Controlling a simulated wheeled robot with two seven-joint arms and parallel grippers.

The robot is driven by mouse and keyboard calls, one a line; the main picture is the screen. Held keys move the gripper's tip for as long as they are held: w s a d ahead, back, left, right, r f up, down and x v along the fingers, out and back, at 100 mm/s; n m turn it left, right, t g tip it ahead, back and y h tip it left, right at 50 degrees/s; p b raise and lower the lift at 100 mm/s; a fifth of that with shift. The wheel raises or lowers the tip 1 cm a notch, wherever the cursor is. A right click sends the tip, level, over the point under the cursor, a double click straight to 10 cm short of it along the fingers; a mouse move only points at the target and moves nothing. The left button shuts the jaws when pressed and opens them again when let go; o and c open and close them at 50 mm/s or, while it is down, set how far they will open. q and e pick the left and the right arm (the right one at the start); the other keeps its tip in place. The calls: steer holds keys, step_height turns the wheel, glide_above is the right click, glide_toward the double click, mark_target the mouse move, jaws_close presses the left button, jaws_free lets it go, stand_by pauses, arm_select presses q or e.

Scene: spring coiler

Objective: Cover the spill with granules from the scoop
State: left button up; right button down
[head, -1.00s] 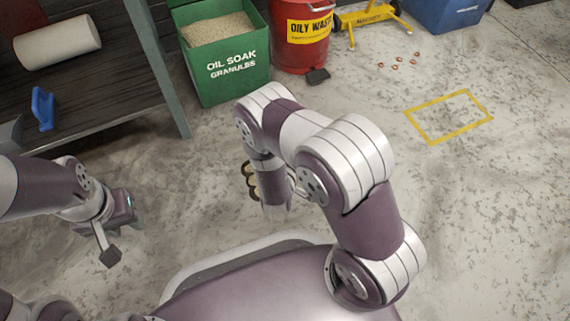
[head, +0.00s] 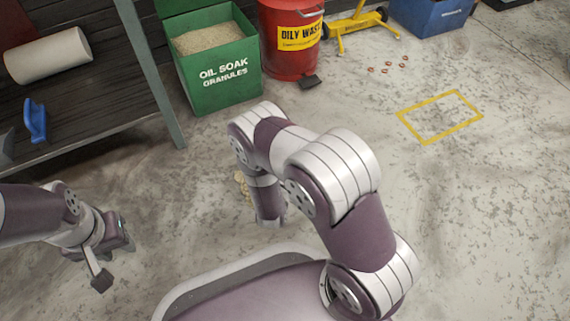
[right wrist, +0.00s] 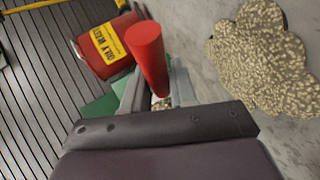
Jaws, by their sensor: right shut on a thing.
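In the right wrist view, a lobed patch of tan granules (right wrist: 262,60) lies on the floor at the right; no dark liquid shows on its visible part. A small part of the patch (head: 242,186) shows in the head view, mostly hidden behind my right arm. My right gripper (right wrist: 157,100) is shut on the scoop, whose red handle (right wrist: 148,55) points up between the fingers. The scoop's bowl is not clearly visible. My left gripper (head: 112,258) hangs at the lower left, away from the patch; its finger gap is unclear.
A green bin of oil soak granules (head: 214,65) and a red oily waste can (head: 290,42) stand at the back. A dark shelf (head: 85,100) is at the left, with a blue-handled brush (head: 36,120).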

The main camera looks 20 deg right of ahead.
steer(key=shift+a+p, duration=0.1)
steer(key=shift+p, duration=1.15)
stand_by(0.4)
stand_by(1.3)
